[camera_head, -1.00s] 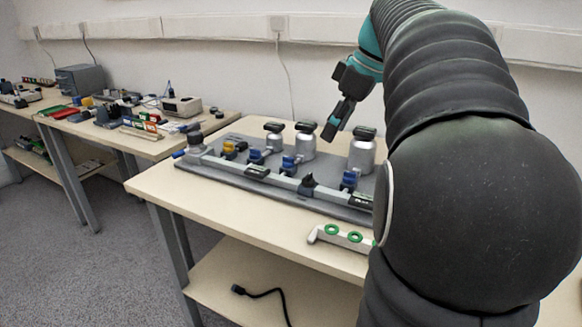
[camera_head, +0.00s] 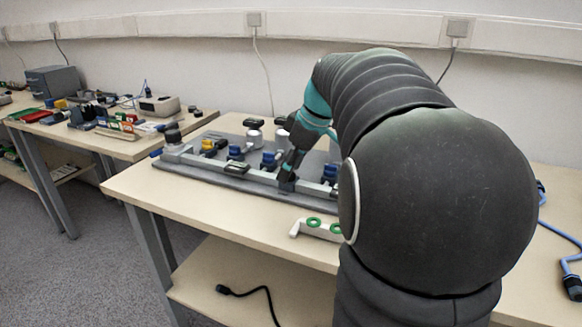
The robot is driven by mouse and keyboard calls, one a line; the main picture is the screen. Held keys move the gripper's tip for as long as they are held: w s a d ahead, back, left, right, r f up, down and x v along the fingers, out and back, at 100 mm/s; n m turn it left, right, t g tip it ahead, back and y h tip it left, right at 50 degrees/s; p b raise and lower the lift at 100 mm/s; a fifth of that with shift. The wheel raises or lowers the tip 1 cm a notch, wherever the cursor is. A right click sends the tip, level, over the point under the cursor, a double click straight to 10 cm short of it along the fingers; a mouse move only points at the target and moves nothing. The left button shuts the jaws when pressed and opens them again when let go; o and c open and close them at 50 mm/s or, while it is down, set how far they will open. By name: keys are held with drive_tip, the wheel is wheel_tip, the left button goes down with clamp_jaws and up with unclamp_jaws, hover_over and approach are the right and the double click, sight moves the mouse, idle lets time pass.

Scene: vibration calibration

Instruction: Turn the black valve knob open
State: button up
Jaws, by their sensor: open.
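A grey board (camera_head: 190,176) lies on the near table and carries a pale rail (camera_head: 259,178) with valves and gauges. The small black valve knob (camera_head: 287,186) sits on the rail's front, right of its middle. My gripper (camera_head: 288,173) points down at this knob, with its fingertips at or around it. The jaws are open. The fingers hide much of the knob, so I cannot tell whether they touch it or how it is turned. Blue valves (camera_head: 236,153) stand behind the rail.
Silver cylinders with black tops (camera_head: 255,132) stand behind the rail, partly hidden by my arm. A white bracket with green rings (camera_head: 316,228) lies in front of the board. A blue cable (camera_head: 562,240) is at right. The table's left front corner is clear.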

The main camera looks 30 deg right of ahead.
clamp_jaws()
drive_tip(key=shift+m, duration=0.3)
drive_tip(key=m, duration=0.1)
drive_tip(key=m+h+b, duration=0.1)
drive_tip(key=m, duration=0.1)
drive_tip(key=shift+s+a+m+t+h, duration=0.1)
drive_tip(key=shift+m+t+h, duration=0.2)
drive_tip(key=m, duration=0.2)
drive_tip(key=m+h, duration=0.1)
drive_tip(key=m, duration=0.1)
drive_tip(key=shift+a+m+h, duration=0.1)
drive_tip(key=shift+m+h, duration=0.2)
drive_tip(key=m+h, duration=0.1)
drive_tip(key=m, duration=0.3)
drive_tip(key=shift+a+h+p, duration=0.1)
drive_tip(key=shift+h+p, duration=0.3)
drive_tip(key=shift+m+g+h, duration=0.3)
drive_tip(key=shift+m+g, duration=0.05)
drive_tip(key=shift+m, duration=0.9)
drive_tip(key=shift+m+g+h, duration=0.3)
drive_tip(key=shift+m+g, duration=0.05)
drive_tip(key=shift+m, duration=0.9)
drive_tip(key=shift+f, duration=0.1)
